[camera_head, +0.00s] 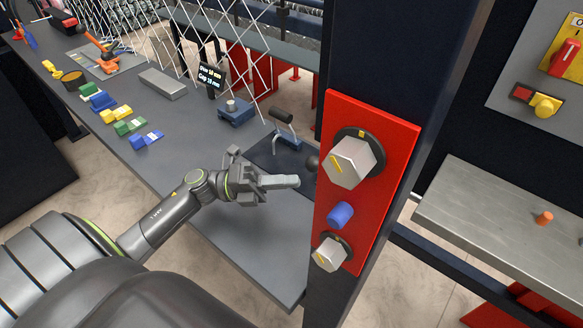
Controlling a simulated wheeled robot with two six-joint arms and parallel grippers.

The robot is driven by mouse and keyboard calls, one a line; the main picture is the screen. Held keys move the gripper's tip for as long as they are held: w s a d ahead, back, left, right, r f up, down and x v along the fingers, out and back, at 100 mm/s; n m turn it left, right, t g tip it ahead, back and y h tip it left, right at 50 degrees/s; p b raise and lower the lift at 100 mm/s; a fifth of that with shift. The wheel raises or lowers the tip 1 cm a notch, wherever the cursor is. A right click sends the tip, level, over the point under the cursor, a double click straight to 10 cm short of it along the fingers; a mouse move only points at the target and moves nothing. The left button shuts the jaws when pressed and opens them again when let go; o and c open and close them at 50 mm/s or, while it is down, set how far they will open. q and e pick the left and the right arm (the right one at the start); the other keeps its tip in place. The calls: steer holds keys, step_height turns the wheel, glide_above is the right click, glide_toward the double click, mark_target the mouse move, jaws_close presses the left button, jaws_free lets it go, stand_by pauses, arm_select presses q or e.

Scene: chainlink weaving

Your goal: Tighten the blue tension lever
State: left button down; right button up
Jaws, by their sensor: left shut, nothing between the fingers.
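A red panel (390,150) is fixed to the dark upright post. On it, a short blue knob-like piece (340,214), likely the end of the blue tension lever, sticks out between a large hex nut (352,162) and a smaller hex nut (331,254). Each nut has a yellow mark. My left gripper (297,181) is shut and empty, with its fingers pointing right. In the picture it is to the left of the panel and apart from the blue piece. A dark round knob (312,164) shows beside the panel's left edge. My right gripper is out of view.
The grey bench (230,240) runs under my left arm, with coloured blocks (130,126), a small display (211,78) and blue fixtures (236,111) farther back. Wire mesh (245,60) hangs behind. A metal shelf (490,215) with an orange peg (544,218) is at right.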

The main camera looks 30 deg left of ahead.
arm_select(q)
steer(key=shift+w+d+r, duration=0.15)
steer(key=shift+w, duration=0.3)
steer(key=shift+w+d+r, duration=0.1)
steer(key=shift+w+r, duration=0.05)
steer(key=shift+w, duration=0.3)
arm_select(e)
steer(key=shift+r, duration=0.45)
arm_select(q)
steer(key=shift+p, duration=0.3)
